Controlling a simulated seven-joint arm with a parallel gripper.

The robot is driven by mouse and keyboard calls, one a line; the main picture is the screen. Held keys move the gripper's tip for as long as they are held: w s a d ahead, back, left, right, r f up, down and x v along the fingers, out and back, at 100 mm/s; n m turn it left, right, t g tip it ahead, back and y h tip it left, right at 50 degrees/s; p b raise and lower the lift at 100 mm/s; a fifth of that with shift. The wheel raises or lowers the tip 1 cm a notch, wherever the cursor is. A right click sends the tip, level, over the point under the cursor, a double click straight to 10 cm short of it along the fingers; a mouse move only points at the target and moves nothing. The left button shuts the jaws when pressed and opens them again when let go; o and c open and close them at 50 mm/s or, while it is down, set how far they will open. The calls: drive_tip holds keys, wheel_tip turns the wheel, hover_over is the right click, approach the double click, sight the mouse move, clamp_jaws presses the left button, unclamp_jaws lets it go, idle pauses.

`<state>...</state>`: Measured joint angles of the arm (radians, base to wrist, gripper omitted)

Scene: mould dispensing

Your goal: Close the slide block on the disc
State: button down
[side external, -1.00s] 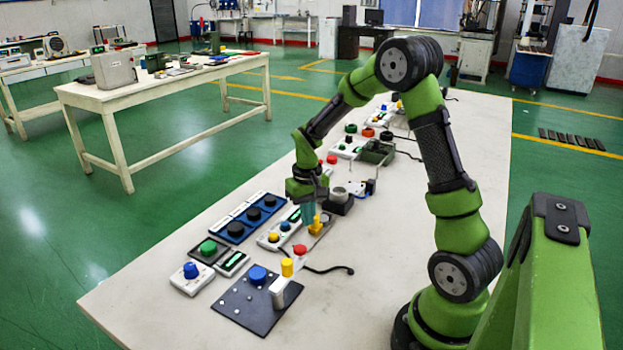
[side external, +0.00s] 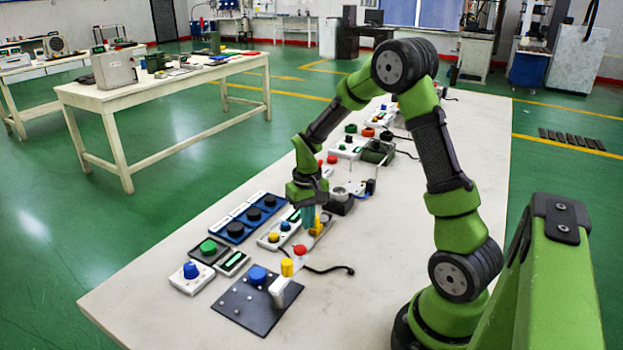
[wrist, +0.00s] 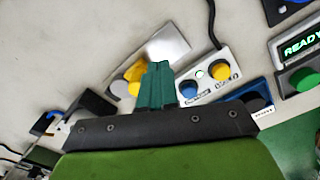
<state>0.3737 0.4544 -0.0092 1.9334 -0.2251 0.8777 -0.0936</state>
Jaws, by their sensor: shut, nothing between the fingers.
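A yellow slide block (side external: 319,224) stands on a small grey metal plate near the table's middle. In the wrist view the yellow block (wrist: 136,71) shows just left of my fingers, on the bare plate (wrist: 168,48). A pale round disc (wrist: 119,88) lies beside the yellow parts. The fingers partly cover this area, and I cannot tell how far the block is from the disc. My gripper (side external: 308,227) points down with its teal fingers together and empty, close beside the block. It also shows in the wrist view (wrist: 158,66). Contact with the block cannot be made out.
A white box with yellow and blue knobs (wrist: 208,78) is close to the right of my fingers in the wrist view. A dark block with a round top (side external: 340,204) stands behind. A black cable (side external: 328,270) lies in front.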

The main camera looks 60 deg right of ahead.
sight(306, 242)
drive_tip(key=shift+f, duration=1.9)
drive_tip(key=shift+d, duration=0.25)
drive_tip(key=shift+a, duration=0.5)
idle(1.4)
drive_tip(key=shift+a, duration=0.35)
wheel_tip(306, 242, up, 8)
idle(0.9)
